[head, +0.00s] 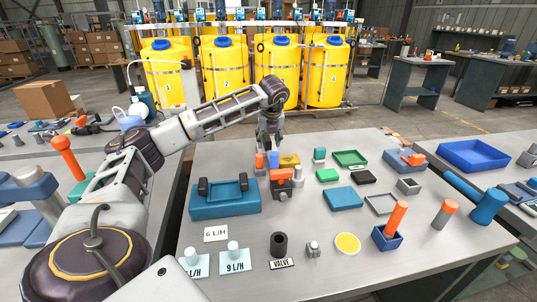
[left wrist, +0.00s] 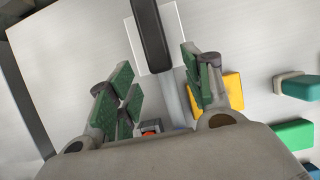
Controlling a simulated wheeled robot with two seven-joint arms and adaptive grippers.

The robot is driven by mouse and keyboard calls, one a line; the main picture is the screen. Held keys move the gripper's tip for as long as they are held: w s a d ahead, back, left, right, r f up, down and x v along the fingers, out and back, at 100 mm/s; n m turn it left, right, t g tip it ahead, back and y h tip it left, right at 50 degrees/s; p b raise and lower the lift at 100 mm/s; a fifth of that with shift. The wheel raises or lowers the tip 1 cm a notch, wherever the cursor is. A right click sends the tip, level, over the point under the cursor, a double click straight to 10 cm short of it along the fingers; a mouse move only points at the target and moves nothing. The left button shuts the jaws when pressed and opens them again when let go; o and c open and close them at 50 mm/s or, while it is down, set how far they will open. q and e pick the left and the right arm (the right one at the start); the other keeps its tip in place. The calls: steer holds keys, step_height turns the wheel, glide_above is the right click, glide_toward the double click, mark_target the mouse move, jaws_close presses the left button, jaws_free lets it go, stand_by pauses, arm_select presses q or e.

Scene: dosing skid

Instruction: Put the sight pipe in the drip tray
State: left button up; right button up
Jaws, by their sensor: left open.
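My left gripper (head: 267,146) hangs over the back of the middle table, fingers pointing down. In the left wrist view its two green-padded fingers (left wrist: 160,82) are apart. A long piece, probably the sight pipe, has a black end (left wrist: 150,35) and a grey-blue shaft (left wrist: 172,98); it runs between the fingers in the picture. I cannot tell whether they touch it, and the gripper hides it in the head view. The large blue open tray (head: 470,155) on the right table may be the drip tray; shallow green (head: 350,152) and grey trays (head: 381,211) also show.
Below the gripper, orange, blue and yellow pieces (head: 290,160) stand close together. A blue fixture with black clamps (head: 225,207) is to the left. Blue and orange-topped parts crowd the right side. Yellow tanks (head: 225,80) stand behind. The front right tabletop is partly clear.

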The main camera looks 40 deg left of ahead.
mark_target(269, 144)
arm_select(q)
steer(key=x, duration=0.3)
steer(key=shift+d+b, duration=0.15)
steer(key=shift+b, duration=0.25)
steer(key=shift+w+f, duration=0.15)
steer(key=shift+f, duration=0.25)
arm_select(e)
steer(key=shift+s+a+r, duration=0.15)
steer(key=shift+s+r, duration=0.05)
steer(key=shift+r, duration=0.45)
arm_select(q)
jaws_close()
arm_select(e)
steer(key=shift+w+a+r+t, duration=0.1)
steer(key=shift+w+r+t, duration=0.2)
steer(key=shift+w, duration=0.15)
arm_select(q)
steer(key=shift+r, duration=0.1)
